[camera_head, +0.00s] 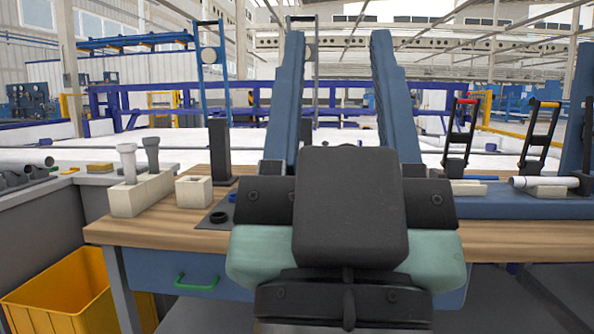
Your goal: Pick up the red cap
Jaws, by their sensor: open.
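I cannot make out a red cap in the head view. My own black and pale green arm part (350,210) fills the lower middle and hides the centre of the workbench (130,234) behind it. No fingertips of my gripper show. The only clear red is on the top handle of a black toggle clamp (457,140) at the right, and this looks like a clamp handle rather than a cap.
On the bench's left stand a beige block (140,196) holding two pipes, a smaller beige block (194,192) and a black post (220,152). A white pipe (545,182) lies at the right. Tall blue beams (286,100) rise behind. A yellow bin (55,300) stands lower left.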

